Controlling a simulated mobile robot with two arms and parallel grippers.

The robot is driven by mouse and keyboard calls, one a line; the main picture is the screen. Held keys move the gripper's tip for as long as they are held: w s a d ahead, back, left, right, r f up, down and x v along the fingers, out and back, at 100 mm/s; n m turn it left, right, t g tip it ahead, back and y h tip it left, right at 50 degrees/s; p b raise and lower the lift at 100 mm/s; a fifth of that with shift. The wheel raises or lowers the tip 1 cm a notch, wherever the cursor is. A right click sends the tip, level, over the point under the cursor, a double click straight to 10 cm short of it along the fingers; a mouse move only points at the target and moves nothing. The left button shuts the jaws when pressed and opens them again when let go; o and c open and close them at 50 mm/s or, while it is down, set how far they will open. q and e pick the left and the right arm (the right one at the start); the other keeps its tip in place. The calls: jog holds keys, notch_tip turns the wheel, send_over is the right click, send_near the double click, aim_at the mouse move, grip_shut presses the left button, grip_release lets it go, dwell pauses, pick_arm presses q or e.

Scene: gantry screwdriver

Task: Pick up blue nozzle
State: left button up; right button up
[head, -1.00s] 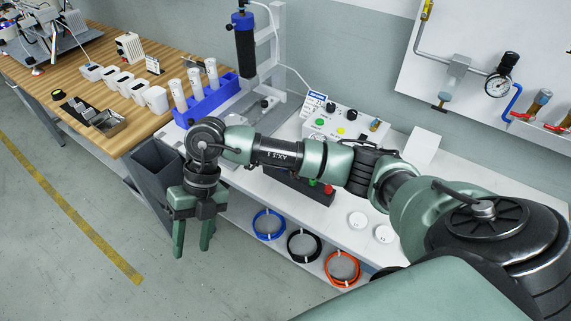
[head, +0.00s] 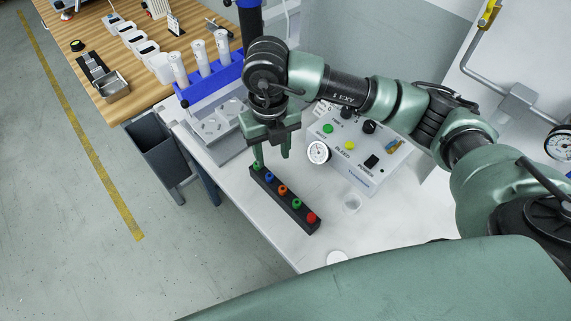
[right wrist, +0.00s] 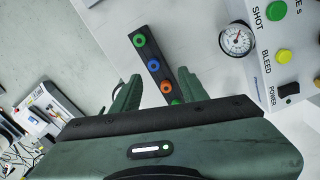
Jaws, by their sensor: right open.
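The blue nozzle (head: 269,178) stands in a black rack (head: 302,222), between a green nozzle (head: 256,168) at the far end and an orange nozzle (head: 282,190). My right gripper (head: 271,158) is open and points down over the far end of the rack. Its fingers look empty. In the right wrist view, the blue nozzle (right wrist: 153,65) shows beyond the fingers, near the gap between them; the orange nozzle (right wrist: 166,87) lies closer to that gap. I cannot tell the exact height of the fingertips above the nozzles. My left gripper is out of view.
Another green nozzle (head: 297,203) and a red one (head: 311,217) fill the near end of the rack. A control box (head: 352,150) with a gauge (head: 318,152) stands close on the right. A blue tube holder (head: 213,85) stands behind left.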

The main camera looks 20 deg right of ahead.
aim_at(269, 176)
jog(key=shift+s+a+f, duration=0.1)
jog(key=shift+f, duration=0.4)
jog(key=shift+s+a+f+p, duration=0.1)
jog(key=shift+a+f+p, duration=0.3)
jog(key=shift+f, duration=0.4)
notch_tip(269, 176, down, 4)
jog(key=shift+a+r+p, duration=0.1)
jog(key=shift+p, duration=0.25)
jog(key=shift+f, duration=0.5)
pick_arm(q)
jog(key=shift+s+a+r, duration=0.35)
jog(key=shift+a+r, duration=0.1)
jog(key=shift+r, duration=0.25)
pick_arm(e)
grip_shut()
